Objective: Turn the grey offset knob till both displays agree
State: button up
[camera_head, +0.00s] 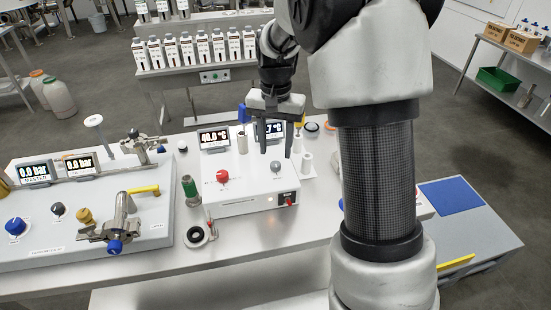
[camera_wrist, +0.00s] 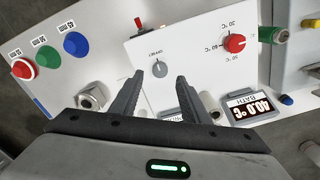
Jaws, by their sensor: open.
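The grey offset knob (camera_head: 275,166) sits on top of the white box (camera_head: 240,194), right of the red knob (camera_head: 222,176). In the wrist view the grey knob (camera_wrist: 160,69) lies between and just beyond my fingertips, with no visible contact. My gripper (camera_head: 275,150) is open and points down over the knob; both fingers show in the wrist view (camera_wrist: 160,78). The left display (camera_head: 214,138) appears to read 40.0 °C, and it shows upside down in the wrist view (camera_wrist: 252,106). The right display (camera_head: 272,128) is partly hidden by my fingers; only an ending like ".7 °C" shows.
A green-topped cylinder (camera_head: 190,189) and a round white dish (camera_head: 197,235) stand left of the box. A red switch (camera_wrist: 138,23) is near the grey knob. A grey pressure panel (camera_head: 80,225) fills the left of the bench.

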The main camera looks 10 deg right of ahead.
aim_at(276, 163)
jog(key=shift+f, duration=2.25)
jog(key=shift+c, duration=0.3)
jog(key=c, duration=1)
